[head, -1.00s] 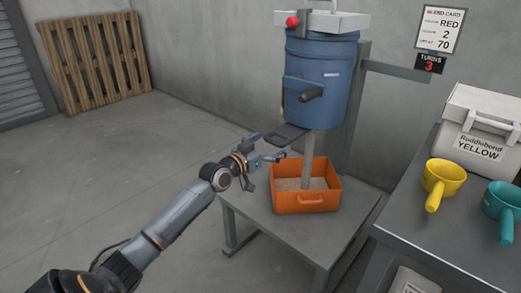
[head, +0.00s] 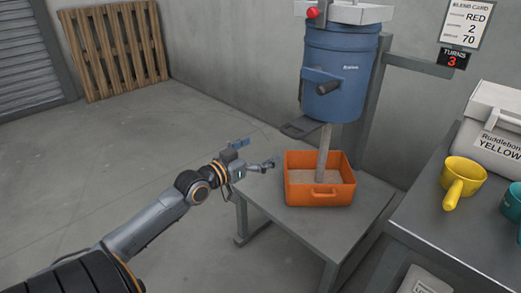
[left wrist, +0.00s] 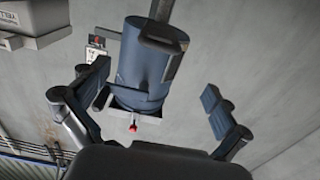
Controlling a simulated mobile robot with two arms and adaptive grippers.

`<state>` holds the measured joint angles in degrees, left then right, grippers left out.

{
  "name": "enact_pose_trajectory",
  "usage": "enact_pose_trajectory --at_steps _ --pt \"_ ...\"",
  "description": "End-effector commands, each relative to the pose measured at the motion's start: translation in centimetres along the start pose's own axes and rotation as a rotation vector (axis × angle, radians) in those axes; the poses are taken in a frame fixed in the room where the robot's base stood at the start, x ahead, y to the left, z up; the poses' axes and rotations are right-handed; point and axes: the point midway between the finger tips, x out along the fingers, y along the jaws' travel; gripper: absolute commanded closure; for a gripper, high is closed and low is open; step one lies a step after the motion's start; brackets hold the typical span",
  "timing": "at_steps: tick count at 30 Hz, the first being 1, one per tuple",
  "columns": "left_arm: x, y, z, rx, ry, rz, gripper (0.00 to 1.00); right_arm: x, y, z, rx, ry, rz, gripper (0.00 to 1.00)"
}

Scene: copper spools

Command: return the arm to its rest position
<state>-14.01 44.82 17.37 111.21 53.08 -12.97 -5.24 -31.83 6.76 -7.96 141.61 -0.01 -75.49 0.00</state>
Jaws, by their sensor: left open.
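My left arm reaches in from the lower left of the head view. Its gripper (head: 258,155) is open and empty, in front of and left of the blue drum (head: 340,70) and the orange bin (head: 320,197). I see no contact between it and the drum, lever or bin. In the left wrist view the two fingers (left wrist: 155,88) stand wide apart, with the blue drum (left wrist: 150,65) beyond and between them. My right gripper is in neither view.
The bin stands on a low grey table (head: 275,220) under the drum's dark flap (head: 303,127). A bench on the right holds a yellow scoop (head: 465,176) and a white tub (head: 495,140). A pallet (head: 115,50) leans at the back. The floor left is clear.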

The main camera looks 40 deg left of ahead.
Motion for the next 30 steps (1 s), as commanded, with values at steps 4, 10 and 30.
enact_pose_trajectory --at_steps 4,10,30 --pt "0.0 0.0 0.0 0.0 0.0 0.0 0.0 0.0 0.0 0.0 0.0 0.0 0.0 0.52" --pt "0.0 0.0 0.0 0.0 0.0 0.0 0.0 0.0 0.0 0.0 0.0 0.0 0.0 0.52" --pt "-10.7 19.7 19.2 0.068 -0.632 0.149 0.0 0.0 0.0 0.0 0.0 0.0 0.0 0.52"
